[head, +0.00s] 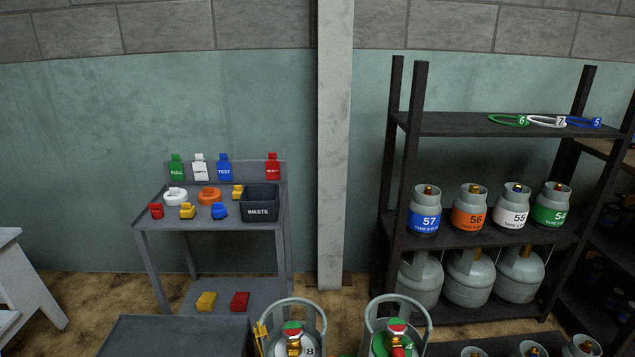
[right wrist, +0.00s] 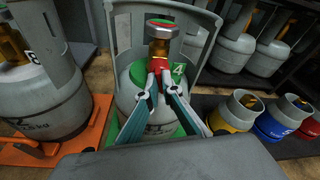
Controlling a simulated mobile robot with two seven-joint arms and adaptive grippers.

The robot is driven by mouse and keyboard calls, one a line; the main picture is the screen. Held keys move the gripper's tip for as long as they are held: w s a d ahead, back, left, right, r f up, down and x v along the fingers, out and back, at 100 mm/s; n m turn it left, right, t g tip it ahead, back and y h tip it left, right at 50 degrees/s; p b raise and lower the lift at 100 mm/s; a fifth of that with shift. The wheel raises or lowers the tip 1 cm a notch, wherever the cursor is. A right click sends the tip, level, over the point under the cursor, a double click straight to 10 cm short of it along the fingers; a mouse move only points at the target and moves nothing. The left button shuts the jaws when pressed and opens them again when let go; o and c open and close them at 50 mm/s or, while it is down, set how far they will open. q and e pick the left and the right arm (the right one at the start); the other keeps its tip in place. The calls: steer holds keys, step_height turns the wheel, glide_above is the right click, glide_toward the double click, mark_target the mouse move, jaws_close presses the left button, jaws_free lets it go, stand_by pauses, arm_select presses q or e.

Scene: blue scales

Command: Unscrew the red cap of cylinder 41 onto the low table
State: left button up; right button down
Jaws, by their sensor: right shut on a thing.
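A brass valve with a red and green handwheel (right wrist: 162,27) rises inside the collar. The red cap (right wrist: 158,72) is on the near side of the valve. My right gripper (right wrist: 160,84) is shut on the red cap, its two fingers reaching in through the collar opening. My left gripper is in neither view.
A cylinder marked "8" (right wrist: 43,90) stands to the left on an orange base. Small yellow, red and blue cylinders stand to the right. A grey cart with coloured caps, tags and a waste bin (head: 259,204) stands at the back left. A low grey table top (head: 170,338) is in front of it.

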steer(key=shift+n+h, duration=0.6)
steer(key=shift+n, duration=0.8)
steer(key=shift+a, duration=0.1)
steer(key=shift+n, duration=0.7)
steer(key=c, duration=2.2)
jaws_free()
steer(key=shift+o, duration=0.2)
steer(key=shift+f, duration=0.1)
steer(key=shift+s, duration=0.1)
